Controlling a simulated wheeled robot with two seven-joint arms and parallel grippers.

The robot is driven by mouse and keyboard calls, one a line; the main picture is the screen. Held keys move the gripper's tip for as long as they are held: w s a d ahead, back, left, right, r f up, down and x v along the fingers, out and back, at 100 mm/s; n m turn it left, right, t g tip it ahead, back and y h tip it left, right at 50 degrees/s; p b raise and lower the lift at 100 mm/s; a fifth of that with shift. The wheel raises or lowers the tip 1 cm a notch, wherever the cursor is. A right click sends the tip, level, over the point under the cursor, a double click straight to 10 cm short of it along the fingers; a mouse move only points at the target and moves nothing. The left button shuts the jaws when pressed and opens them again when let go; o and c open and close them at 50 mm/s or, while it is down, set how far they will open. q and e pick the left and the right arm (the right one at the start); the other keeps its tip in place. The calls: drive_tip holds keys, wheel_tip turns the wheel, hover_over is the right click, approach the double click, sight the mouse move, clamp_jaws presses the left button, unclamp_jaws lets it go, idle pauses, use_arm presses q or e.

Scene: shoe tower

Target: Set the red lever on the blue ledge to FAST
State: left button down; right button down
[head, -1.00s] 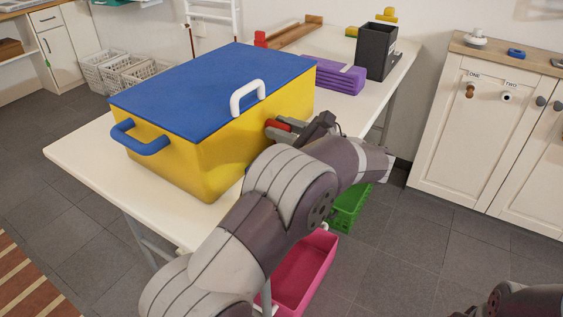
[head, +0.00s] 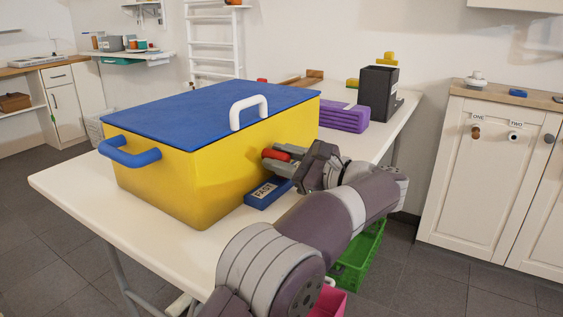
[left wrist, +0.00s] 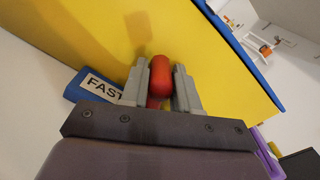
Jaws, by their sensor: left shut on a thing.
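The red lever (head: 278,154) is between the fingers of my left gripper (head: 276,159), which is shut on it. In the left wrist view the lever's rounded red top (left wrist: 160,72) stands between the two grey fingers. The blue ledge (head: 268,192) sits on the table against the yellow box's front, with a FAST label (head: 263,191) at its left end. The label also shows in the left wrist view (left wrist: 101,87), left of the lever. The lever's foot and the ledge's other end are hidden by my gripper. My right gripper is not in view.
The yellow box (head: 180,185) with its blue lid (head: 190,108) and white handle (head: 249,113) stands close behind my gripper. A purple block (head: 343,117) and a black holder (head: 378,95) stand further back on the white table (head: 75,187). A green crate (head: 357,262) is below.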

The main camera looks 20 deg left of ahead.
use_arm(q)
drive_tip(key=c, duration=0.9)
unclamp_jaws()
drive_tip(key=shift+d, duration=0.1)
drive_tip(key=d+p, duration=0.1)
drive_tip(key=d, duration=0.3)
drive_tip(key=s+d+p, duration=0.1)
drive_tip(key=d, duration=0.3)
drive_tip(key=s+d+p, duration=0.1)
drive_tip(key=d, duration=0.3)
drive_tip(key=shift+s+d, duration=0.15)
drive_tip(key=shift+s, duration=0.05)
